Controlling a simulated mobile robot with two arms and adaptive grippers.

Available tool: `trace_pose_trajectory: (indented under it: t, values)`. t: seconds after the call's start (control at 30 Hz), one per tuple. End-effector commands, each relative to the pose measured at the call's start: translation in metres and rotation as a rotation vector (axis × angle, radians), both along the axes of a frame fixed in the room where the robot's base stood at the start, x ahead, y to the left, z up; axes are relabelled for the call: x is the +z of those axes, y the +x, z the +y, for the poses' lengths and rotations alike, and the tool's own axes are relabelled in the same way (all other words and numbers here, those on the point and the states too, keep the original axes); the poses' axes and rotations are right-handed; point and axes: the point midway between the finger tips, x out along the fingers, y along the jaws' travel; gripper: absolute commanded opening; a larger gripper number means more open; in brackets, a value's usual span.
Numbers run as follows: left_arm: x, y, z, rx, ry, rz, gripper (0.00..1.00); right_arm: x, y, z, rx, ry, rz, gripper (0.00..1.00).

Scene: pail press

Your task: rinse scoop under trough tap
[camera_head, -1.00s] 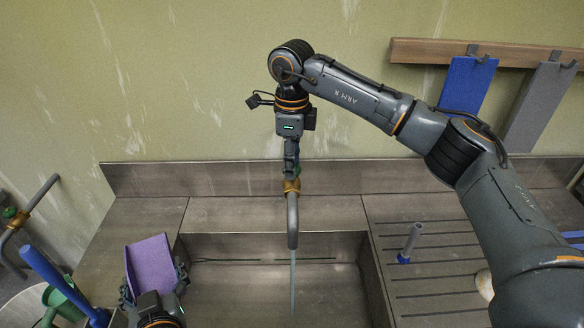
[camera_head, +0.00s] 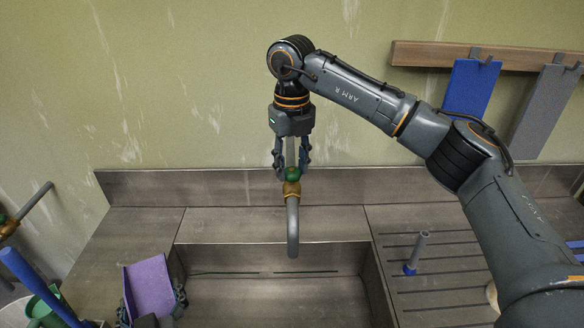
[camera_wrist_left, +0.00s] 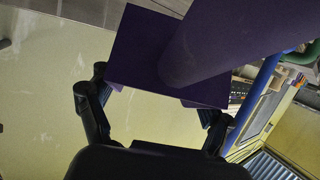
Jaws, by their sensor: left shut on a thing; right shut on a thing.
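The purple scoop (camera_head: 150,286) is at the lower left in the head view, over the trough's left rim. My left gripper (camera_head: 152,303) is shut on it, with its fingers at either side. In the left wrist view the purple scoop (camera_wrist_left: 140,55) fills the upper middle, in front of my left gripper (camera_wrist_left: 155,110). The trough tap (camera_head: 293,222) has a grey curved spout, a brass body and a green knob (camera_head: 292,174). My right gripper (camera_head: 291,160) points down over the tap, shut on its top part, which the fingers partly hide. No water runs from the spout.
The steel trough (camera_head: 374,290) is open below the tap. A grey and blue upright tool (camera_head: 417,252) stands on the grooved drainboard at the right. A green can (camera_head: 45,308) and a blue handle (camera_head: 35,285) are at the lower left. Blue and grey boards hang from a wooden rail (camera_head: 425,52).

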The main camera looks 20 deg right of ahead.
Motion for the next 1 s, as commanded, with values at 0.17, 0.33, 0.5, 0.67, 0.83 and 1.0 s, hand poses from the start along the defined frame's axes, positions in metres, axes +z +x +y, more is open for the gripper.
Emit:
trace_pose_trajectory:
  t: [0.17,0.33,0.5,0.67,0.83,1.0]
  values:
    - [-0.0044,0.0001,0.0,0.0,0.0,-0.001,0.46,0.0041,0.0021,-0.0003,-0.111,0.003,-0.013,0.06]
    - [-0.0066,0.0001,0.0,0.0,0.0,-0.001,0.46,0.0048,0.0022,-0.0005,-0.181,0.003,-0.013,0.06]
    - [-0.0069,0.0001,0.0,0.0,0.0,-0.001,0.46,0.0057,0.0024,-0.0006,-0.212,0.004,-0.013,0.06]
    - [-0.0068,0.0001,0.0,0.0,0.0,-0.001,0.46,0.0058,0.0024,-0.0004,-0.209,0.005,-0.013,0.46]
    - [-0.0069,0.0001,0.0,0.0,0.0,-0.001,0.46,0.0036,0.0015,-0.0003,-0.207,0.002,-0.009,0.61]
    - [-0.0071,0.0001,0.0,0.0,0.0,-0.001,0.46,0.0022,0.0009,0.0,-0.205,0.001,-0.005,0.61]
